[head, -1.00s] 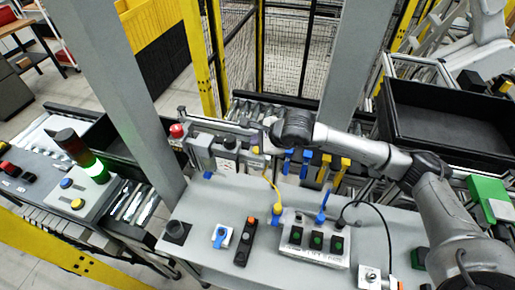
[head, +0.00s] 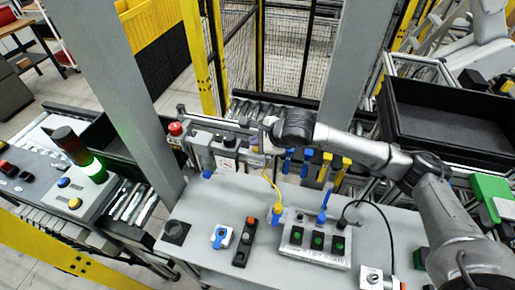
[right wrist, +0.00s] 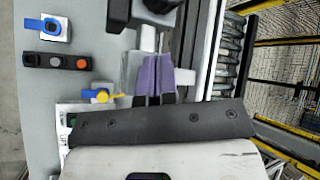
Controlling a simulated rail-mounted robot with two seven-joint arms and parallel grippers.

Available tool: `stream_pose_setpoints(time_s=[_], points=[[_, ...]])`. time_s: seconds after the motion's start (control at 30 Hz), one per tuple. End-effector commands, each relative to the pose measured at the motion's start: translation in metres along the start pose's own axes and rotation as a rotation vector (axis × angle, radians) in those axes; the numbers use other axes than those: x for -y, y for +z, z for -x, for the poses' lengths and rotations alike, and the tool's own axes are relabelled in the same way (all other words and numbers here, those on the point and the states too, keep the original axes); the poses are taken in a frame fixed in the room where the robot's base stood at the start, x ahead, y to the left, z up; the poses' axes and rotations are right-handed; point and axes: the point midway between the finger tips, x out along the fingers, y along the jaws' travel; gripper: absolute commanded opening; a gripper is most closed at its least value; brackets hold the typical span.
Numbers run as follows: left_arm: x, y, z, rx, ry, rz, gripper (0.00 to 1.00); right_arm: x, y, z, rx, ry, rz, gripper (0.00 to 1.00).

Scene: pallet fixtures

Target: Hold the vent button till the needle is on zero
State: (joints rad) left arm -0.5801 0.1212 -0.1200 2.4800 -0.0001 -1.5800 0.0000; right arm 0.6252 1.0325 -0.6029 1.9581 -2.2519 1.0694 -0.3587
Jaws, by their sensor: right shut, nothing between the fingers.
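My right gripper (head: 258,148) is shut and empty. It is at the right end of the grey fixture (head: 205,148) along the table's back edge. In the right wrist view its purple fingertips (right wrist: 155,76) are together, close to a pale block (right wrist: 130,68); I cannot tell if they touch it. The fixture carries a red knob (head: 175,129) at its left end and a dark round part (head: 228,140). Below that is a small white face (head: 227,163), perhaps the gauge; its needle is too small to read. I cannot pick out the vent button. My left gripper is not in view.
On the table (head: 190,205) are a black socket (head: 176,231), a blue-handled switch (head: 221,236), a black button strip (head: 244,242) and a box with green buttons (head: 316,242). A black crate (head: 447,115) stands at right.

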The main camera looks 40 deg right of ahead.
Motion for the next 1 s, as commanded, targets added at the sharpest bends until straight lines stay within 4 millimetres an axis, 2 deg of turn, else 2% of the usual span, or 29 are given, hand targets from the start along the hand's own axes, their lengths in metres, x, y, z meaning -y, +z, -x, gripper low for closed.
stream_pose_setpoints(time_s=[1.0], points=[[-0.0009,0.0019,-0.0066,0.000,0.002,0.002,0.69,-0.0026,-0.0026,-0.0035,0.000,0.000,0.000,0.00]])
